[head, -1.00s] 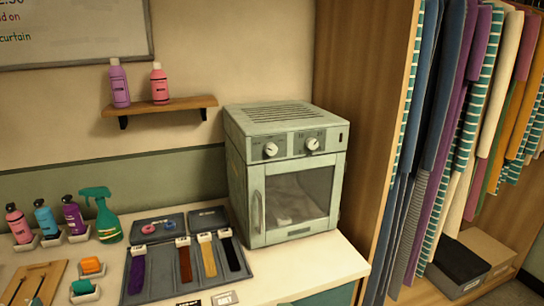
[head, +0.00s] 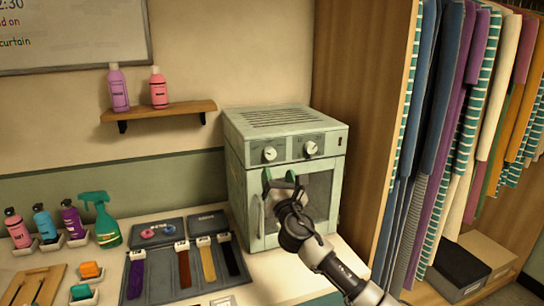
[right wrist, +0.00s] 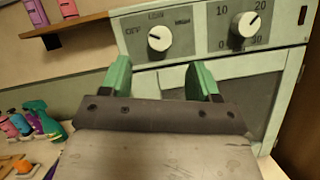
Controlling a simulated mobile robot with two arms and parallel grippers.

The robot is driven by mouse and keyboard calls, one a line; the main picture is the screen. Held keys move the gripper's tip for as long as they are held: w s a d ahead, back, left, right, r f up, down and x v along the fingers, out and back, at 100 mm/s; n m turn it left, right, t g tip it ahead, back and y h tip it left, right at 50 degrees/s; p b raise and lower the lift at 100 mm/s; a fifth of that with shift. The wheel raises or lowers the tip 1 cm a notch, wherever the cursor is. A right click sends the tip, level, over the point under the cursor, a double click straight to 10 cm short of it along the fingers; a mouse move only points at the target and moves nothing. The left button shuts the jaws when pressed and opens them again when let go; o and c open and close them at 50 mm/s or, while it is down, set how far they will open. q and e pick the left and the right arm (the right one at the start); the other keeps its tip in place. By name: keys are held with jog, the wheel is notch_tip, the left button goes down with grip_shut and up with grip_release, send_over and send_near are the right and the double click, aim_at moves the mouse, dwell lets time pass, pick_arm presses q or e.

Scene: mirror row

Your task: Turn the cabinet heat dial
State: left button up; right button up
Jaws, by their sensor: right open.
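The pale green cabinet (head: 285,115) stands on the counter with its glass door shut. Its left dial (head: 270,153) and right dial (head: 311,148) sit on the front panel above the door. In the right wrist view, the left dial (right wrist: 160,38) is marked OFF and LOW, and the right dial (right wrist: 246,24) has numbers around it. My right gripper (head: 279,179) is open and empty in front of the door, just below the dials. My left gripper is out of view.
A wooden wardrobe panel and hanging garments (head: 450,130) stand close to the cabinet's right. A small shelf (head: 160,109) with two bottles is at the upper left. A grey tray (head: 165,285) of swatches and several bottles occupy the counter to the left.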

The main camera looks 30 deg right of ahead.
aim_at(271, 155)
jog(key=x, duration=0.7)
jog(key=shift+w+p, duration=0.3)
jog(key=shift+p, duration=0.05)
jog(key=c, duration=0.9)
